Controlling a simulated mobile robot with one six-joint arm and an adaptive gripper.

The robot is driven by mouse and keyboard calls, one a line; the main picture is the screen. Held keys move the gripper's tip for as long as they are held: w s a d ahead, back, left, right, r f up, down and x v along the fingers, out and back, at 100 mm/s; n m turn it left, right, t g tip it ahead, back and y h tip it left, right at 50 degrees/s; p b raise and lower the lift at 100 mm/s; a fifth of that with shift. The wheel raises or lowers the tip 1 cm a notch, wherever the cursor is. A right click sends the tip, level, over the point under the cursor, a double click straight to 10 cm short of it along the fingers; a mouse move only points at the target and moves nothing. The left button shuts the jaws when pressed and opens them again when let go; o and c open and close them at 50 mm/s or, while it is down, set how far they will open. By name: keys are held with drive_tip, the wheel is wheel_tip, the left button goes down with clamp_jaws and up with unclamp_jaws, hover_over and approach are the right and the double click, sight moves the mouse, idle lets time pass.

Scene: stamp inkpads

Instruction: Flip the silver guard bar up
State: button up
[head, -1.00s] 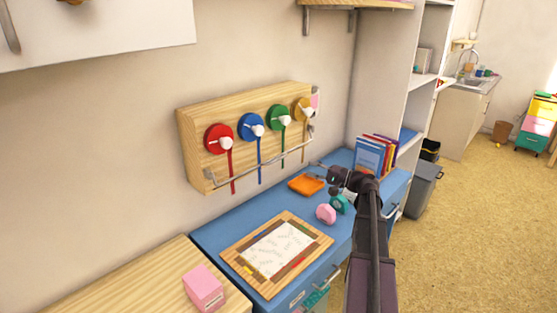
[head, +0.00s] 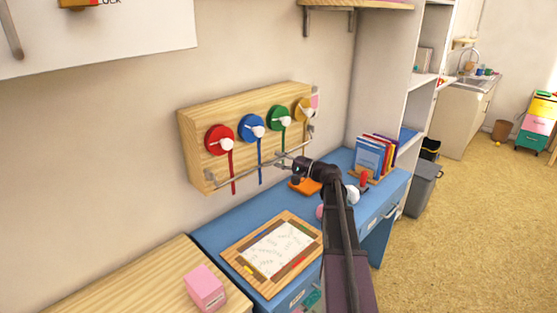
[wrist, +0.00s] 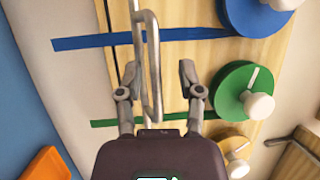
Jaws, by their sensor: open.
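The silver guard bar (head: 236,175) runs along the lower front of the wooden wall board (head: 187,145), in its low position below the round inkpads. My gripper (head: 284,160) is at the bar's middle to right part. In the wrist view my gripper (wrist: 158,78) is open, and the bar (wrist: 152,75) passes between its spread fingers; I cannot tell whether either finger touches it. Red (head: 214,147), blue (head: 244,132), green (head: 273,122) and yellow (head: 300,106) discs with white knobs sit on the board, with colored straps hanging behind the bar.
The blue desk (head: 215,234) below holds a framed paper board (head: 305,244), an orange pad (head: 300,188) partly behind my arm, and upright books (head: 368,155) at right. A pink box (head: 204,288) stands on the wooden cabinet at left. Open floor lies right.

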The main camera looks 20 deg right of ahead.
drive_tip(key=shift+w+a, duration=0.15)
drive_tip(key=shift+a, duration=0.1)
